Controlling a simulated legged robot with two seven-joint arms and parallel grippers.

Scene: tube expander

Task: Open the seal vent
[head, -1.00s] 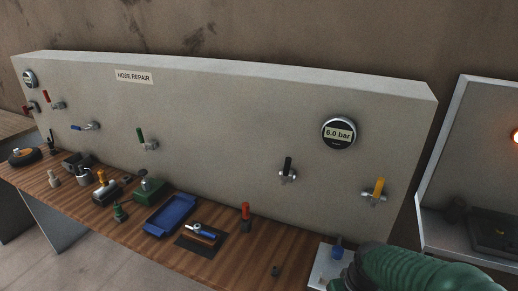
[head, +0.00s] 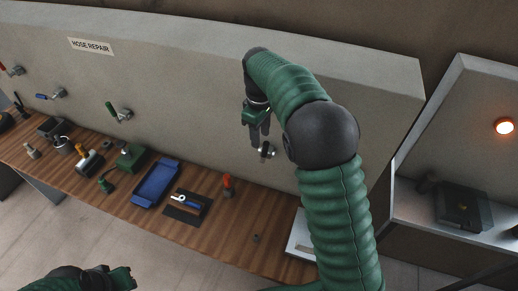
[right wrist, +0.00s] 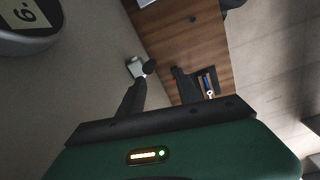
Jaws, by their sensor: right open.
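A valve (head: 266,151) sits on the grey panel, its body partly hidden by my right gripper (head: 260,139) in the head view. In the right wrist view the valve (right wrist: 136,67) has a black handle (right wrist: 149,67) pointing toward the space between the fingertips. My right gripper (right wrist: 159,76) is open, its fingers apart near the handle; I cannot tell if the left finger touches it. No label reading seal vent is legible. My left gripper (head: 122,275) shows at the bottom left, away from the panel; its jaw state is unclear.
A green-handled valve (head: 118,112) and a blue-handled valve (head: 52,94) are farther left on the panel. The wooden bench (head: 215,235) holds a blue tray (head: 156,184), a red-topped tool (head: 228,184) and several fittings. A gauge (right wrist: 30,15) is close to the right wrist camera.

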